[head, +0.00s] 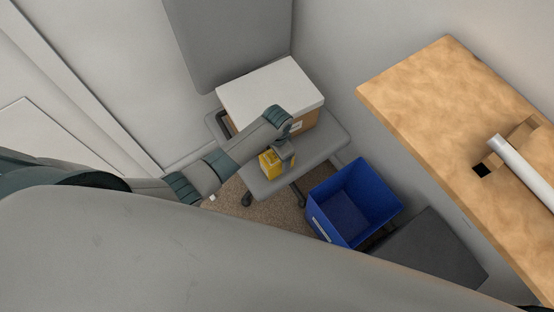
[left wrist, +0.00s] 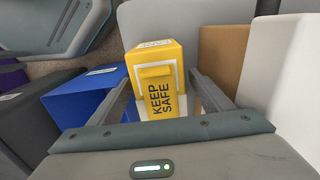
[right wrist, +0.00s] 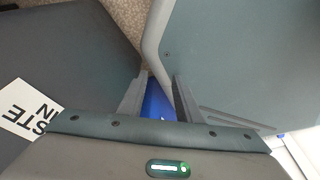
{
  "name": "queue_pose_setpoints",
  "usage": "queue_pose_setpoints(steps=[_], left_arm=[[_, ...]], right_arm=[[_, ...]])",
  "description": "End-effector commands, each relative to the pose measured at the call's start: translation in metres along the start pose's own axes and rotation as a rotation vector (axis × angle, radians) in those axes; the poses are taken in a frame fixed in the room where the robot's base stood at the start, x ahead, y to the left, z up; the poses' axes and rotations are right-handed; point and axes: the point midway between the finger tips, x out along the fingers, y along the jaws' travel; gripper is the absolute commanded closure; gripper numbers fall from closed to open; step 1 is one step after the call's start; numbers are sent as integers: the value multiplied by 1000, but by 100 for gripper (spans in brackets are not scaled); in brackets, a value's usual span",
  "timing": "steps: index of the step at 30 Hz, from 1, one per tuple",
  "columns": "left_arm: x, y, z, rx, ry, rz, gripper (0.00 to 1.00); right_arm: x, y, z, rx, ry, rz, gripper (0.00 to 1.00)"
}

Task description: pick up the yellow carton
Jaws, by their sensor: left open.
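The yellow carton (head: 270,164) stands on the grey chair seat, partly hidden behind my left gripper in the head view. In the left wrist view the yellow carton (left wrist: 158,92) shows "KEEP SAFE" lettering and lies between the two fingers. My left gripper (head: 284,150) is open, with one finger on each side of the carton; I cannot tell whether they touch it. It also shows in the left wrist view (left wrist: 160,90). My right gripper (right wrist: 158,82) shows only in the right wrist view, its fingers apart with nothing seen between them but a blue surface beyond.
A box with a white lid (head: 270,90) sits on the chair seat (head: 325,145) just behind the carton. A blue bin (head: 352,200) stands to the right of the chair. A wooden table (head: 430,95) with a pale cylinder (head: 522,168) is farther right.

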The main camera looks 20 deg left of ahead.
Motion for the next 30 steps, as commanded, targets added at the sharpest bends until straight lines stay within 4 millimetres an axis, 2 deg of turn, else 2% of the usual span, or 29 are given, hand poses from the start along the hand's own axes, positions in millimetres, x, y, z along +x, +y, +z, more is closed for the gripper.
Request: queue_pose_setpoints(steps=[6, 12, 21, 27, 28, 30], left_arm=[[18, 0, 0, 0, 0, 0, 27], [19, 0, 0, 0, 1, 0, 27], [19, 0, 0, 0, 0, 0, 27], [19, 0, 0, 0, 0, 0, 75], [19, 0, 0, 0, 0, 0, 79], [19, 0, 0, 0, 1, 0, 79]], right_arm=[[2, 4, -8, -1, 8, 4, 69], [2, 4, -12, 0, 13, 4, 69], [1, 2, -4, 0, 5, 2, 69], [0, 1, 0, 1, 1, 1, 69], [0, 1, 0, 1, 1, 1, 69], [0, 1, 0, 1, 1, 1, 69]])
